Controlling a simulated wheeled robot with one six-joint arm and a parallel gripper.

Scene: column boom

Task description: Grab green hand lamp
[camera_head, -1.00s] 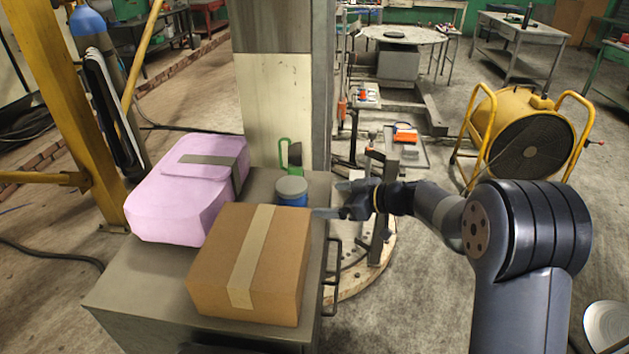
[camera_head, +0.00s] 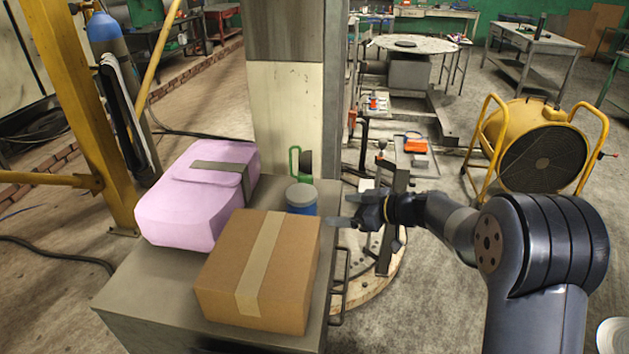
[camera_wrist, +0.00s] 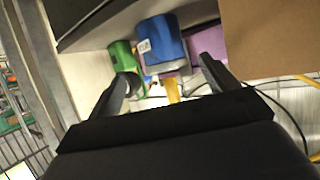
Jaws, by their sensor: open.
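The green hand lamp (camera_head: 296,160) stands on the grey cabinet top (camera_head: 150,285), behind the blue can with a grey lid (camera_head: 302,200). It shows a green hooked part and a dark part; the can hides its lower portion. My gripper (camera_head: 343,209) is open and empty, at the right edge of the cabinet, right of the can and the cardboard box. The can lies between my open fingers (camera_wrist: 168,75) in that picture; I see no contact.
A taped cardboard box (camera_head: 290,275) fills the cabinet's front right. A pink case (camera_head: 185,212) lies at left. A pale column (camera_head: 285,105) rises just behind the lamp. A handle (camera_head: 345,285) sticks out on the right side. A yellow fan (camera_head: 540,150) stands on the floor at right.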

